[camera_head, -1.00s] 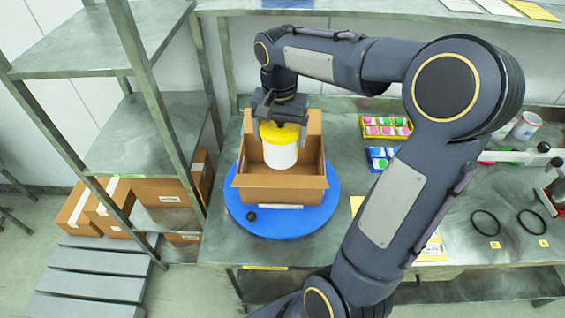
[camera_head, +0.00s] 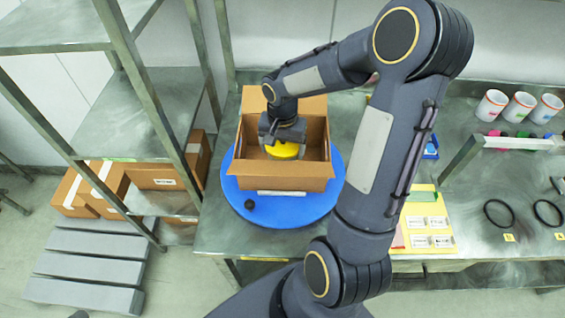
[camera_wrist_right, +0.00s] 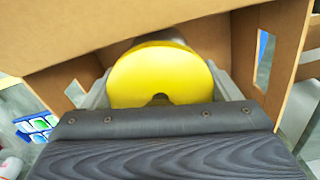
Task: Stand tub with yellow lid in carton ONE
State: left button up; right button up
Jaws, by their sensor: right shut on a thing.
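The tub with the yellow lid (camera_head: 284,150) is inside the open cardboard carton (camera_head: 275,183), in the head view. Only its yellow lid shows clearly; the white body is hidden, so I cannot tell whether it touches the carton floor. My right gripper (camera_head: 284,143) reaches down into the carton and is shut on the tub. In the right wrist view the yellow lid (camera_wrist_right: 163,76) sits between the two fingers, with carton walls around it. The carton stands on a blue round turntable (camera_head: 240,200). I see no readable number on the carton. My left gripper is not in view.
A metal shelf rack (camera_head: 150,120) stands close on the left, with closed cardboard boxes (camera_head: 165,175) low down. White cups (camera_head: 520,107), black rings (camera_head: 499,213) and a yellow board with cards (camera_head: 425,232) are on the right of the bench.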

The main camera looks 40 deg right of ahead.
jog(key=shift+f+b, duration=1.5)
jog(key=shift+f, duration=0.9)
jog(key=shift+f, duration=0.15)
jog(key=o, duration=0.9)
jog(key=shift+c, duration=0.2)
